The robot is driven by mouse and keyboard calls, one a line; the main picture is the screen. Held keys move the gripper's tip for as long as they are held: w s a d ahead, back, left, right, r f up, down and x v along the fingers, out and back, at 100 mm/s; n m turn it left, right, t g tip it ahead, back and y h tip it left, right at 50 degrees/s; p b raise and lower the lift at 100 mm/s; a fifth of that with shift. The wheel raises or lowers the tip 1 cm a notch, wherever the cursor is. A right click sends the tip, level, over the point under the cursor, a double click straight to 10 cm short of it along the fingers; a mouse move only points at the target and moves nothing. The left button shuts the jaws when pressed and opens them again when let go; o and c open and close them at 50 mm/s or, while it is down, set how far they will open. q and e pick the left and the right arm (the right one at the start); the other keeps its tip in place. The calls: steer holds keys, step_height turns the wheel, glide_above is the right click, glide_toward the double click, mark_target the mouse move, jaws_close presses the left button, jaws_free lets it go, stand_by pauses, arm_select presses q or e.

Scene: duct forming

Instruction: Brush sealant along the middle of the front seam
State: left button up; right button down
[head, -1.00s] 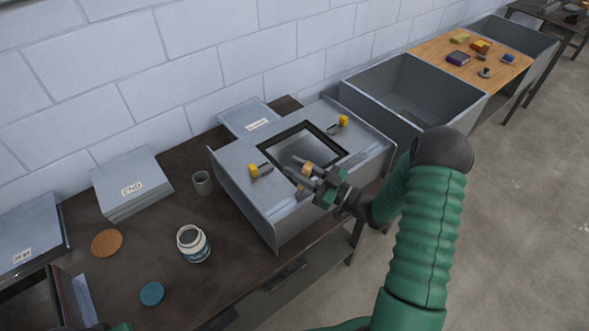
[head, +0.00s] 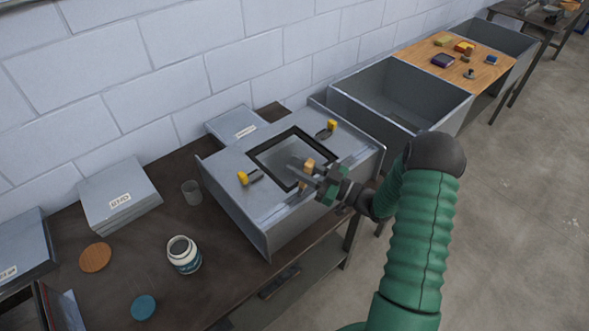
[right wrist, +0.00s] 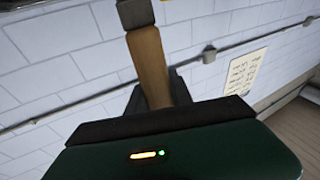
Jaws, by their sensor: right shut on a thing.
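The grey sheet-metal duct (head: 225,197) sits on the dark bench, with a black-framed square opening on top. Its front seam area is partly hidden by my right gripper. My right gripper (head: 302,172) is over the front part of the duct, near the opening's front right corner. It is shut on a brush, whose wooden handle (head: 308,166) shows between the fingers. In the right wrist view the wooden handle (right wrist: 150,65) rises from the gripper to a dark grey ferrule (right wrist: 135,13). I cannot tell whether the bristles touch the metal. A white sealant jar (head: 184,254) stands uncapped on the bench. My left gripper is out of view.
A teal lid (head: 143,307), a wooden disc (head: 95,257) and a grey cup (head: 192,192) lie or stand on the bench (head: 120,252). Two yellow-handled clamps (head: 249,177) (head: 327,130) sit on the duct. An open grey bin (head: 400,92) stands to its right.

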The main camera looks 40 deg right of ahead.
steer(key=shift+d+f, duration=0.1)
steer(key=shift+d, duration=0.35)
step_height(320, 180, up, 7)
steer(key=p, duration=0.5)
stand_by(0.3)
